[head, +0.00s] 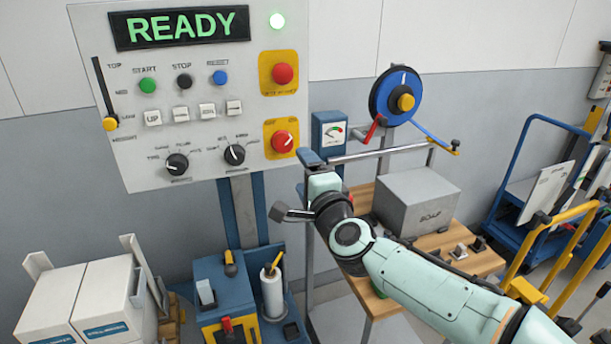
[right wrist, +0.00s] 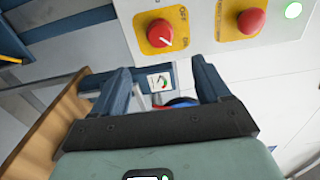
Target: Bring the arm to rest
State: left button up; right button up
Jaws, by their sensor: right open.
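My right arm (head: 425,283) reaches in from the lower right in the head view, in front of a wooden table. Its gripper (head: 293,188) is just below and right of the control panel (head: 205,85), apart from it as far as I can tell. In the right wrist view the gripper's two blue fingers (right wrist: 160,85) stand wide apart with nothing between them. Behind the gap are a small gauge and part of a blue wheel. My left gripper does not show.
The panel's display reads READY, with a green lamp (head: 277,21) lit. A red rotary switch (head: 282,141) sits near the gripper. A grey SOAP box (head: 416,200) stands on the wooden table (head: 470,262). A blue wheel (head: 384,98) and a gauge (head: 330,133) are behind. White boxes (head: 80,305) stand lower left.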

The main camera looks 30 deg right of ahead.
jog(key=shift+f, duration=0.1)
dwell(0.4)
